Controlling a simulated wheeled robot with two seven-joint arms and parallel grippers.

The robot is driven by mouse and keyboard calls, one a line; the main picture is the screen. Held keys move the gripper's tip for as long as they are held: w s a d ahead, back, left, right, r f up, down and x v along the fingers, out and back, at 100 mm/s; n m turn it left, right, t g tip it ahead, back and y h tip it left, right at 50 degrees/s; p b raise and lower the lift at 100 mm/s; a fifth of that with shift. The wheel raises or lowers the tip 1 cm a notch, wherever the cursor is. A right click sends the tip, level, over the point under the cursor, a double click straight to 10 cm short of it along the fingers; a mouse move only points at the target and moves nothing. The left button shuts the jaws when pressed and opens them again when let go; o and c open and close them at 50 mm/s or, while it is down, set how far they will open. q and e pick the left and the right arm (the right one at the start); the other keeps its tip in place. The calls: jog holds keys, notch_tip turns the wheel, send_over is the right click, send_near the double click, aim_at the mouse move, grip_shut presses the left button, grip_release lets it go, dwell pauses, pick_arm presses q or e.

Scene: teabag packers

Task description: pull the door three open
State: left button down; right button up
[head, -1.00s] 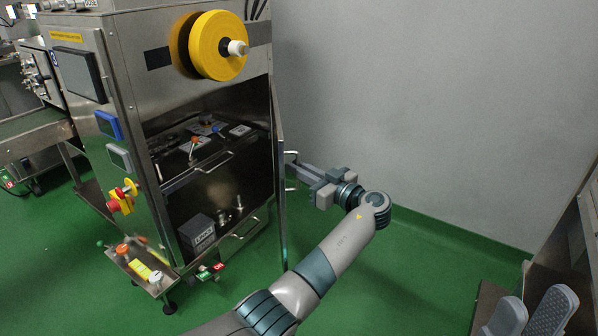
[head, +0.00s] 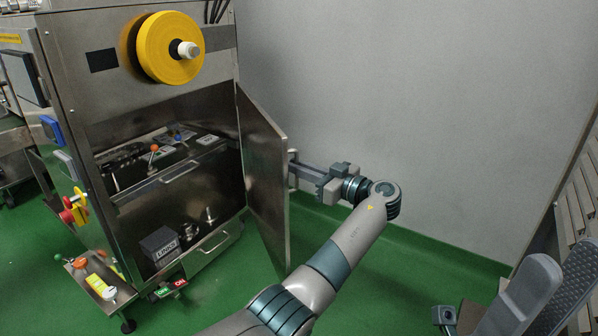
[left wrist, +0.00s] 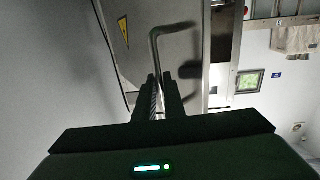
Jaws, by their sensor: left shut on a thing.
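The metal cabinet door (head: 264,170) hangs from the right side of the machine and stands open, with its inner face showing. My left gripper (head: 297,168) reaches in from the right to the outer side of the door. In the left wrist view, the bent bar handle (left wrist: 156,45) runs down between the fingers of the left gripper (left wrist: 160,98), which are shut on it. The handle is mostly hidden behind the door in the head view. The door's outer face (left wrist: 140,50) carries a yellow warning sticker. My right gripper does not show.
The open cabinet holds shelves with handles and a dark box (head: 160,246). A yellow roll (head: 163,48) sits above. A small tray with a yellow item (head: 100,287) juts out at lower left. A grey wall (head: 400,110) stands behind my arm. Grey pads (head: 532,287) are at lower right.

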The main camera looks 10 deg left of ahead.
pick_arm(q)
jog(key=c, duration=1.8)
grip_release()
jog(key=shift+c, duration=0.2)
